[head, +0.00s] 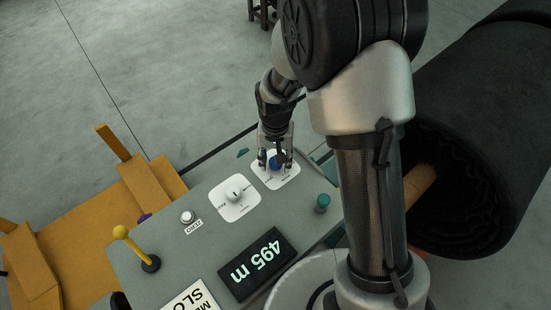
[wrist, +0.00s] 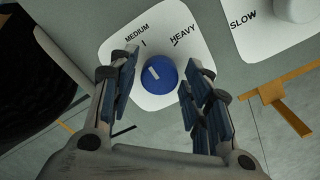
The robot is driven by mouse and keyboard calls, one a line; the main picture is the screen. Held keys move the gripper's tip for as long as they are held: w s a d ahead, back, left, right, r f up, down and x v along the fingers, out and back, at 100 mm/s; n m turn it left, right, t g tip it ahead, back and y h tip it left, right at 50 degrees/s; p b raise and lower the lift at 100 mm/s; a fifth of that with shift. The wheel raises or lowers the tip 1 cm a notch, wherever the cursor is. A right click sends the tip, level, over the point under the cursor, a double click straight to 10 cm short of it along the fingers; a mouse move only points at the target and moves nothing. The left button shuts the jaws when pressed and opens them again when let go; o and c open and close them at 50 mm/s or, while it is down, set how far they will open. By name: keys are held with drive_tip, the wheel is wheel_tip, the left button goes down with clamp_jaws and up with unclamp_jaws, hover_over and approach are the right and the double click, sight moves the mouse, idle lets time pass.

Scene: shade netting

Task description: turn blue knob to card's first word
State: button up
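The blue knob (wrist: 159,75) sits on a white dial plate (wrist: 190,40) in the wrist view. MEDIUM and HEAVY show at its upper left and upper right, each with a tick; any other label is hidden. The white line on the knob points up-left, nearer the MEDIUM side than HEAVY. My gripper (wrist: 160,77) is open, one finger on each side of the knob, with gaps visible. In the head view the blue knob (head: 274,162) is partly covered by my gripper (head: 275,157). A card (head: 190,298) at the bottom edge shows upside-down, cut-off letters, "ME" and "SLO".
A second white dial with a white knob (head: 235,193) lies close beside the blue one. The console also bears a green button (head: 323,202), a ZERO button (head: 188,217), a yellow lever (head: 121,232) and a 495 m display (head: 257,264).

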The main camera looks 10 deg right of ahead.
drive_tip(key=shift+o, duration=0.3)
drive_tip(key=shift+r, duration=0.15)
wheel_tip(320, 180, up, 12)
idle(0.4)
idle(0.4)
